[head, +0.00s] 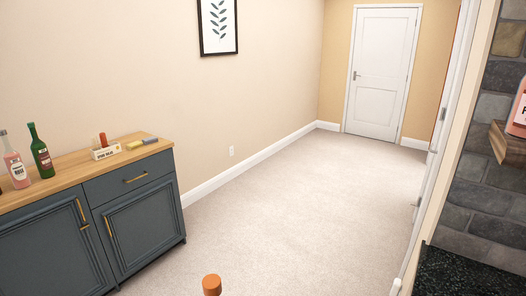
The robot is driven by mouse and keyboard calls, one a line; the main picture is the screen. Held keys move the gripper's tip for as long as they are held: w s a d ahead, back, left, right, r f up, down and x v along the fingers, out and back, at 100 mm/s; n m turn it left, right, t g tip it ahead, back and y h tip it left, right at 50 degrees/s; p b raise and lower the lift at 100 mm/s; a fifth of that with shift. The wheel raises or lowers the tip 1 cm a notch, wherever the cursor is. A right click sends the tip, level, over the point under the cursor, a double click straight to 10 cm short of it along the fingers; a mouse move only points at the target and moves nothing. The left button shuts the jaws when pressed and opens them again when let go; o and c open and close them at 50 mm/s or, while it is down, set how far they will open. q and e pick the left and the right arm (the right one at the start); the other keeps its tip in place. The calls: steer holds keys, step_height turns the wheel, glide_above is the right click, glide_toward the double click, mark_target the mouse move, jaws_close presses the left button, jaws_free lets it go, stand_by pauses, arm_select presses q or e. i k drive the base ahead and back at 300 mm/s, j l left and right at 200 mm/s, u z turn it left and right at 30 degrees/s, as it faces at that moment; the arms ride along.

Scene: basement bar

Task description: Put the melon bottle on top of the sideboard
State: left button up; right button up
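The blue-grey sideboard (140,204) with a wooden top stands against the left wall in the head view. A pink bottle (15,170) and a green bottle (41,155) stand upright on its left part. An orange cap (211,284) on a narrower orange neck pokes up at the bottom edge; what is below it is cut off. Another pink bottle (518,115) is partly visible at the right edge, at a small wooden shelf. I cannot tell which of these is the melon bottle. Neither of my grippers is in view.
A small white labelled holder (106,152) and a yellow-and-grey item (142,143) lie on the sideboard's right part. A wooden shelf (507,144) juts from the stone wall, above a dark speckled counter (465,275). The carpet (310,210) is clear towards the white door (381,72).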

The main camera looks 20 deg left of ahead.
mark_target(80, 164)
steer(key=i+j+u, duration=0.75)
steer(key=i+u, duration=0.2)
steer(key=i, duration=0.2)
steer(key=i+u, duration=0.5)
steer(key=i, duration=0.3)
steer(key=i+l+u, duration=0.15)
steer(key=i, duration=0.3)
steer(key=i+l+u, duration=0.1)
steer(key=i, duration=0.3)
steer(key=i+l+u, duration=0.15)
steer(key=i, duration=0.3)
steer(key=i+l+u, duration=0.15)
steer(key=i, duration=0.25)
steer(key=l, duration=0.1)
